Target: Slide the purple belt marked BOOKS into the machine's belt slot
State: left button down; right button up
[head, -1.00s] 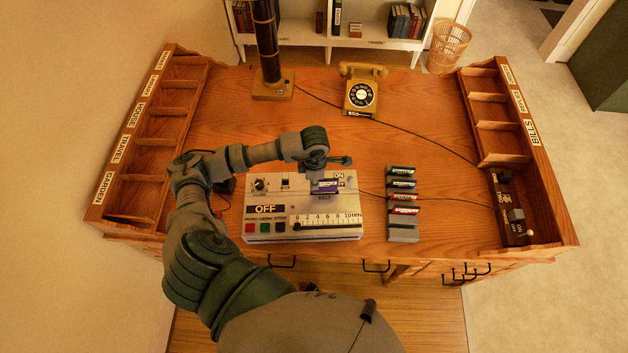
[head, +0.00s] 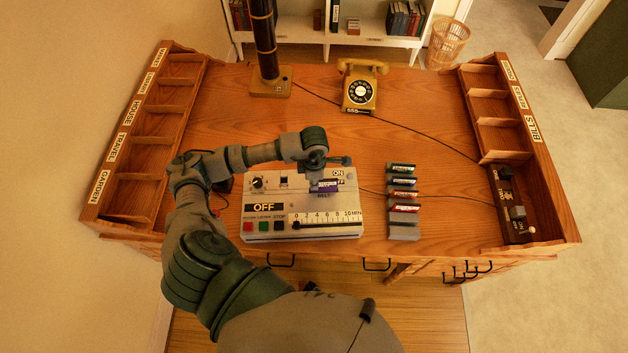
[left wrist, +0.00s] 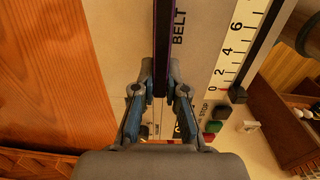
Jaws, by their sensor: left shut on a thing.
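The purple belt (head: 325,186) is at the upper right of the grey machine (head: 260,212), just above its BELT lettering. My left gripper (head: 323,174) is shut on it from above. In the left wrist view, the belt (left wrist: 162,35) shows as a thin dark strip with a purple edge between the fingers of my left gripper (left wrist: 160,75), alongside the BELT lettering. The slot itself is hidden under the belt and fingers, so I cannot tell how deep the belt sits. The BOOKS marking is too small to read. My right gripper is not in view.
Several other belts (head: 403,194) lie in a column right of the machine. A yellow telephone (head: 360,88) and a dark column on a base (head: 270,84) stand behind. Pigeonhole racks line the left (head: 119,200) and right (head: 536,145) desk edges.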

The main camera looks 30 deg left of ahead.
aim_at(314, 192)
pick_arm(q)
jog(key=shift+f+b, duration=1.4)
jog(key=shift+f, duration=0.3)
jog(key=c, duration=1.1)
grip_release()
jog(key=shift+c, duration=0.2)
jog(key=shift+r, duration=0.1)
notch_tip(314, 192, up, 12)
jog(key=shift+f, duration=0.15)
